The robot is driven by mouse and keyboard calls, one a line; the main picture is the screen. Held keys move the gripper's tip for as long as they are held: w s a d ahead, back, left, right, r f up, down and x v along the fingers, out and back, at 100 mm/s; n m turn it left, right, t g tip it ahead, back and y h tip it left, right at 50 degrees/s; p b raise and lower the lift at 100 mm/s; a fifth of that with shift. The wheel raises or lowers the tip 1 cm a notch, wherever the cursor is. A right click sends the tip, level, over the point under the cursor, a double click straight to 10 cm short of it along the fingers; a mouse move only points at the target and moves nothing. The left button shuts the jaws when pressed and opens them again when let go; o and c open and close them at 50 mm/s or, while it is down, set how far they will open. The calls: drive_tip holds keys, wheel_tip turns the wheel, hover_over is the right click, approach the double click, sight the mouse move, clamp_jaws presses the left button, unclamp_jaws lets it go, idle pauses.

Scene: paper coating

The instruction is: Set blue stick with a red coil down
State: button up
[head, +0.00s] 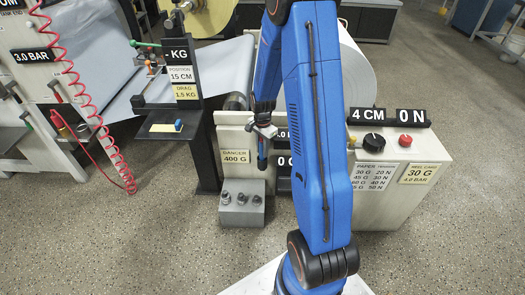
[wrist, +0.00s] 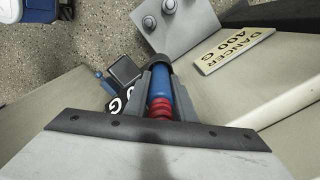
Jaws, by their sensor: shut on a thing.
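The blue stick with a red coil (wrist: 160,84) is held between the two dark fingers of my gripper (wrist: 159,72) in the wrist view. Its red coil lies nearer the gripper's body, and its far end looks dark. In the head view my gripper (head: 263,128) is shut on the stick, whose blue lower part (head: 262,155) hangs roughly upright in front of the white machine box. The stick appears above the floor, near the grey block; whether it touches the box I cannot tell. The gripper hides part of the stick.
A grey block (head: 240,203) with several round studs stands below and left of the stick. The white machine box (head: 400,200) carries a black knob (head: 374,141) and a red button (head: 405,142). A dark scale stand (head: 205,150) is at left. The speckled floor in front is clear.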

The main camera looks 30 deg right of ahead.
drive_tip(key=shift+f, duration=0.25)
drive_tip(key=shift+f, duration=0.1)
drive_tip(key=o, duration=1.1)
drive_tip(key=shift+c, duration=0.2)
